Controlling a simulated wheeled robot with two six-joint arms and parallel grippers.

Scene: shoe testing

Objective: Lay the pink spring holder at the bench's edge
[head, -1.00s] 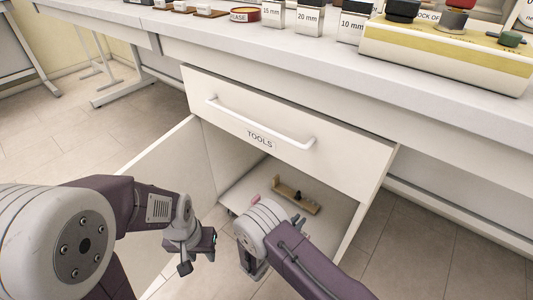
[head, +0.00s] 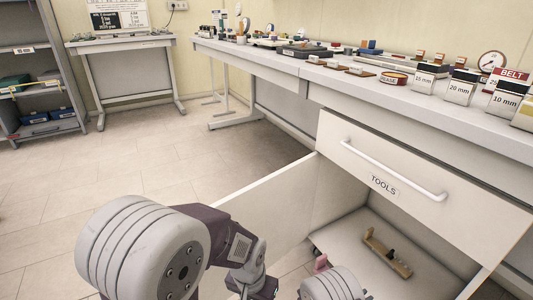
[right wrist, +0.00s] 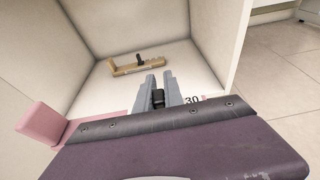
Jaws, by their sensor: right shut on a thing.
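The pink spring holder (right wrist: 42,122) shows in the right wrist view as an upright pink end at left and a strip of base running behind my palm. My right gripper (right wrist: 160,92) is shut on a dark part at its middle; my palm hides much of the holder. In the head view a bit of the pink holder (head: 320,263) shows beside my right wrist, in front of the open cabinet. The bench (head: 402,97) runs above, its front edge visible. My left gripper (head: 252,287) is at the bottom of the head view, partly cut off, its jaw state unclear.
A wooden holder (head: 385,254) with a dark knob lies on the cabinet floor; the right wrist view shows it too (right wrist: 148,66). The open cabinet door (head: 255,200) stands left, below the TOOLS drawer (head: 420,180). Labelled boxes (head: 461,87) and a red tin (head: 394,79) stand on the bench.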

